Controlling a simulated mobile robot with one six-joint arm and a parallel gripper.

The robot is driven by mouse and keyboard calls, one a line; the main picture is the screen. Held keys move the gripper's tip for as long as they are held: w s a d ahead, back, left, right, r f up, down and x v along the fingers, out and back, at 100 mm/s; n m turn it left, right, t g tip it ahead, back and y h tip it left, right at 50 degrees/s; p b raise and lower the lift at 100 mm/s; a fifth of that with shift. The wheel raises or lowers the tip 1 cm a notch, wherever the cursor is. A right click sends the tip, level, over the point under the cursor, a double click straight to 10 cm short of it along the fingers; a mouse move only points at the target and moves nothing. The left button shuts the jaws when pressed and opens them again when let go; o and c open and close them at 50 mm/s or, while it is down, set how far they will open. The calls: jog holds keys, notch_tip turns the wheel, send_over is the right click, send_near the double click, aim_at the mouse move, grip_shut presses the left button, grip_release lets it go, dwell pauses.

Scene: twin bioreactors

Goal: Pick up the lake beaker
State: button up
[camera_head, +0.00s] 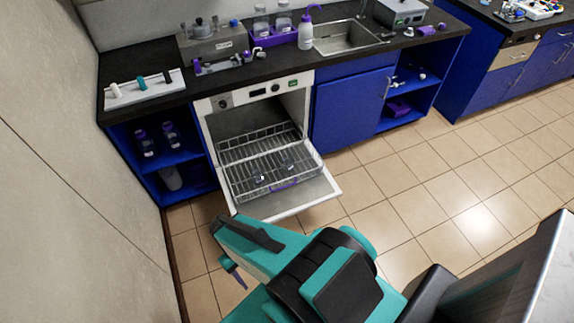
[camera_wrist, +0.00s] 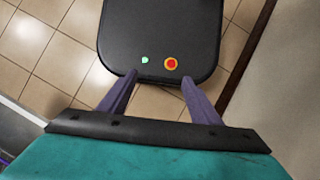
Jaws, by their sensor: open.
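I cannot make out for sure which vessel is the lake beaker. Small clear glassware (camera_head: 262,179) with pale marks sits in the pulled-out wire rack (camera_head: 233,152) of the washer, in the head view. A purple line shows at the rack's front. My gripper (camera_wrist: 158,77) is open in the wrist view, with two purple fingers apart and nothing between them. It points down over a black part of my own body and the tiled floor. In the head view my teal arm fills the bottom centre, and a purple finger shows below the washer.
The washer door (camera_head: 300,205) is folded down over the floor. Blue shelves (camera_head: 160,160) with dark bottles stand at left. The black counter (camera_head: 275,62) holds a purple tray with bottles, a white wash bottle (camera_head: 305,32) and a sink (camera_head: 345,38). The tiled floor at right is clear.

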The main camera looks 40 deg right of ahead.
jog(key=o, duration=0.3)
jog(key=shift+w+f, duration=0.25)
jog(key=shift+f, duration=0.1)
jog(key=shift+o, duration=0.2)
jog(key=w+d+f+n+t+y+b, duration=0.1)
jog(key=w+d+f+t+y+b, duration=0.3)
jog(key=w+b, duration=0.65)
jog(key=w+d+f+n+t+y+b, duration=0.1)
jog(key=w+d+f+t+y+b, duration=0.15)
jog(key=w+d+f+b, duration=0.55)
jog(key=w+d+r+t+b, duration=0.2)
jog(key=w+d+t+b, duration=0.4)
jog(key=w+d+b, duration=0.55)
jog(key=s+d+t+h+b, duration=0.2)
jog(key=d+b, duration=0.4)
jog(key=d, duration=0.4)
jog(key=s+d+m+t+h+b, duration=0.1)
jog(key=s+d+t+h+b, duration=0.1)
jog(key=d+b, duration=0.4)
jog(key=s+d+t+h+b, duration=0.2)
jog(key=s+d+b, duration=0.2)
jog(key=d, duration=1.1)
jog(key=b, duration=0.2)
jog(key=shift+s+d+m+b, duration=0.25)
jog(key=shift+d+m+b, duration=0.05)
jog(key=shift+m+b, duration=0.1)
jog(key=shift+w+f+t, duration=0.15)
jog(key=shift+t, duration=0.1)
